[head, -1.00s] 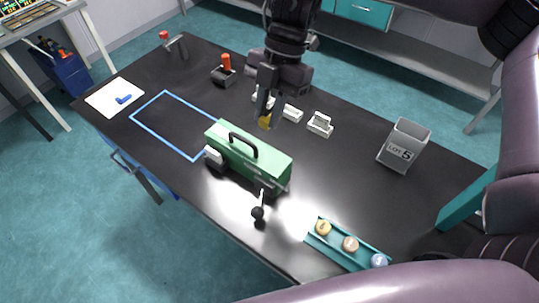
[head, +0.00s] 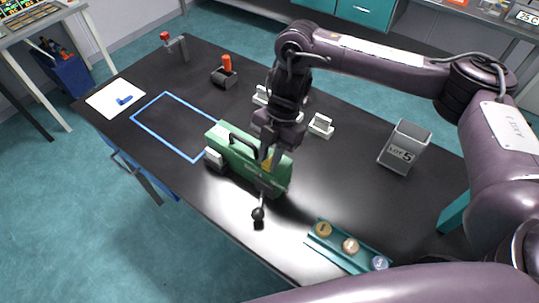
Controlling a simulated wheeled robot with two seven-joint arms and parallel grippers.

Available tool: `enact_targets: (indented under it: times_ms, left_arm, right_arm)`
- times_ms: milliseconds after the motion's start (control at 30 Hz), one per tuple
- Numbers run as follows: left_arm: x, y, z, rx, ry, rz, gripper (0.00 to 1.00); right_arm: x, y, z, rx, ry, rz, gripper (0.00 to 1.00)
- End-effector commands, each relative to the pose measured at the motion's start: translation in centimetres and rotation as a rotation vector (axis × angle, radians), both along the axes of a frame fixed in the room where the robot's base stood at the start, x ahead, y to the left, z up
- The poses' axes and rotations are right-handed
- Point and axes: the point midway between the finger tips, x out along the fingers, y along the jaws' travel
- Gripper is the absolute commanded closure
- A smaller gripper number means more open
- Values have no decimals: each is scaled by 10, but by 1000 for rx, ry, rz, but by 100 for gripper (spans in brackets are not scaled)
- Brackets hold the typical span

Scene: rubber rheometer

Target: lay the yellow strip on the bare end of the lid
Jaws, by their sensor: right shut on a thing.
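The yellow strip (head: 266,163) is a small piece at the tips of my right gripper (head: 267,160), which is shut on it. The green case (head: 222,142) lies below, with a black handle (head: 233,139) on its lid. The gripper is over the right-hand end of the lid, past the handle. The gripper hides part of that end, and I cannot tell whether the strip touches the lid. My left gripper is not in view.
A lever with a black knob (head: 258,214) sticks out at the case's front. White holders (head: 321,125) stand behind, a grey LOT 5 bin (head: 405,146) at right, and a teal tray of round pieces (head: 335,248) in front. The blue-outlined area (head: 165,120) is empty.

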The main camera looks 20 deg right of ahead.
Motion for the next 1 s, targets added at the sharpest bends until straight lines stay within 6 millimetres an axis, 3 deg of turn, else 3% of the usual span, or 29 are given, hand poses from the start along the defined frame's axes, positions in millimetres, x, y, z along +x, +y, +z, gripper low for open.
enact_targets:
  times_ms: [233,267,300,700,1000]
  left_arm:
    - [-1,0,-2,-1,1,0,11]
    - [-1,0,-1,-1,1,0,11]
    - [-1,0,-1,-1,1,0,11]
    - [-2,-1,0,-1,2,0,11]
    - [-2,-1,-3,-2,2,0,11]
  right_arm:
    - [0,0,-3,0,1,0,100]
    - [0,0,-2,0,0,0,76]
    - [0,0,-2,0,0,0,70]
    - [2,-2,5,-2,-1,0,70]
    - [15,-17,53,-2,-7,-2,70]
